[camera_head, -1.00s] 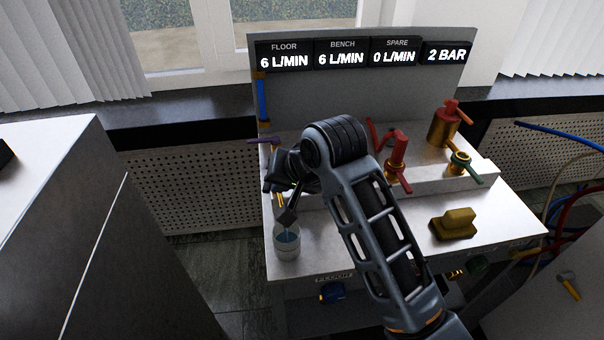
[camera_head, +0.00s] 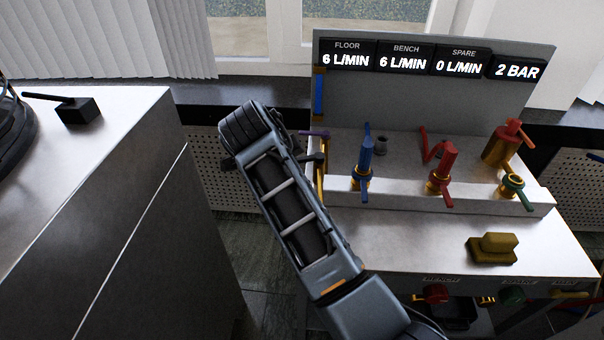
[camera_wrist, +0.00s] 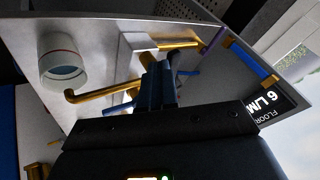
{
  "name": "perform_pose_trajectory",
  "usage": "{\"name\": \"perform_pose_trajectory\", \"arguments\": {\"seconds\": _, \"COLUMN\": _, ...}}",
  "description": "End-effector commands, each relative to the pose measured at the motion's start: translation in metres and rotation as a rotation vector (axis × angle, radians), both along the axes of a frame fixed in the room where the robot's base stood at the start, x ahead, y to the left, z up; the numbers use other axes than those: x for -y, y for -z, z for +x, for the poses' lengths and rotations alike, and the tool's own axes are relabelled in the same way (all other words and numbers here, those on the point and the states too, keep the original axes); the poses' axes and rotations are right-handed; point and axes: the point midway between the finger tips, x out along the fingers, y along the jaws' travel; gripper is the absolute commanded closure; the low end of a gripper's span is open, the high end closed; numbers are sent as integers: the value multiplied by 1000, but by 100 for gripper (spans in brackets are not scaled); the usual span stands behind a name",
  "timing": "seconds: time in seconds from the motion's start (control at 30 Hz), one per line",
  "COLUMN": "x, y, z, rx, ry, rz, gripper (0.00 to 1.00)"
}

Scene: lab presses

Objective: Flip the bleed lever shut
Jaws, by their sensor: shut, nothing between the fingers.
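No lever is labelled bleed, so I cannot tell for certain which one it is. A purple lever (camera_head: 313,134) sticks out at the bench's left edge, near an upright blue tube (camera_head: 319,96). The purple lever also shows in the wrist view (camera_wrist: 215,42), to the right of the fingers. My gripper (camera_wrist: 157,62) is shut and empty, its fingertips close to a brass pipe (camera_wrist: 92,95) and fittings; contact is unclear. In the head view my arm mostly hides the gripper, left of the bench.
A blue valve (camera_head: 364,168), a red valve (camera_head: 440,178) and a green valve (camera_head: 514,186) line the raised ledge. A yellow block (camera_head: 493,249) sits in front. A beaker (camera_wrist: 62,62) of liquid shows in the wrist view. A metal cabinet (camera_head: 90,220) stands left of my arm.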

Motion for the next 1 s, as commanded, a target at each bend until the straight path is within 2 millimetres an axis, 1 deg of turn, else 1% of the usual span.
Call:
{"name": "perform_pose_trajectory", "arguments": {"seconds": 0.07, "x": -3, "y": 3, "z": 5, "rx": 1, "ry": -3, "rz": 1, "gripper": 100}}
{"name": "perform_pose_trajectory", "arguments": {"seconds": 0.33, "x": 0, "y": 0, "z": 4, "rx": -1, "ry": -5, "rz": 1, "gripper": 100}}
{"name": "perform_pose_trajectory", "arguments": {"seconds": 0.7, "x": 14, "y": 1, "z": 7, "rx": -3, "ry": -3, "rz": 1, "gripper": 100}}
{"name": "perform_pose_trajectory", "arguments": {"seconds": 1.0, "x": 15, "y": 1, "z": 7, "rx": -3, "ry": -5, "rz": 1, "gripper": 100}}
